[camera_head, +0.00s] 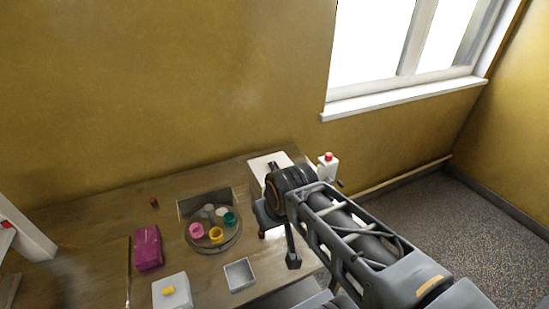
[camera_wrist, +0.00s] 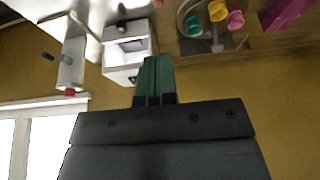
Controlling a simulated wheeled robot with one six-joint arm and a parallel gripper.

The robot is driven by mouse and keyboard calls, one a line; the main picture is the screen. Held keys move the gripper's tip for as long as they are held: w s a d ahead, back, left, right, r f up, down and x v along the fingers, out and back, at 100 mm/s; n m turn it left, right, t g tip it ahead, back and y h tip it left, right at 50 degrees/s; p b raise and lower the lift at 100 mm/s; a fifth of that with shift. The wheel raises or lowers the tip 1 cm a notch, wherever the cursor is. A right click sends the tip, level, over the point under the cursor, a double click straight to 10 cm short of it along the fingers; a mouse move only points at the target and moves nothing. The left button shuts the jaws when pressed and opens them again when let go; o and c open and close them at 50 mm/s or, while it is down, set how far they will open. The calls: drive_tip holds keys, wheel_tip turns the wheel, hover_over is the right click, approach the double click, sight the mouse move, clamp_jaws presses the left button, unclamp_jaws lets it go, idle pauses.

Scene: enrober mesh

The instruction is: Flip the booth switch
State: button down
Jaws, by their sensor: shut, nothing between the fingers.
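A white box-shaped booth (camera_wrist: 128,48) with an open front stands close to my gripper in the wrist view, which shows the scene upside down. A small dark knob (camera_wrist: 133,79) shows on its edge; I cannot tell for sure that it is the switch. My gripper (camera_wrist: 155,62) is shut and empty, its green fingers beside the booth; I cannot tell whether they touch it. In the head view the booth (camera_head: 262,162) is partly hidden behind my arm, and the fingertips are not clearly visible.
A round tray (camera_head: 226,243) with coloured cups, a magenta box (camera_head: 148,248), a white block with a yellow top piece (camera_head: 172,293) and a square tray (camera_head: 240,275) occupy the wooden table (camera_head: 95,215).

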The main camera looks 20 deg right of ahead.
drive_tip(key=w+d+r+n, duration=0.2)
drive_tip(key=w+r+n, duration=0.25)
drive_tip(key=w, duration=0.25)
wheel_tip(320, 180, up, 3)
drive_tip(key=n+g+b, duration=0.1)
drive_tip(key=n+g, duration=0.2)
drive_tip(key=n, duration=1.1)
hover_over(272, 164)
drive_tip(key=s, duration=0.2)
drive_tip(key=shift+w+f+m, duration=0.1)
drive_tip(key=shift+f+m, duration=0.1)
drive_tip(key=shift+m, duration=0.05)
drive_tip(key=shift+f, duration=0.1)
drive_tip(key=f, duration=0.4)
drive_tip(key=w+f+p, duration=0.1)
drive_tip(key=f, duration=0.8)
drive_tip(key=shift+w+f, duration=0.3)
drive_tip(key=shift+w, duration=0.05)
drive_tip(key=shift+f, duration=0.2)
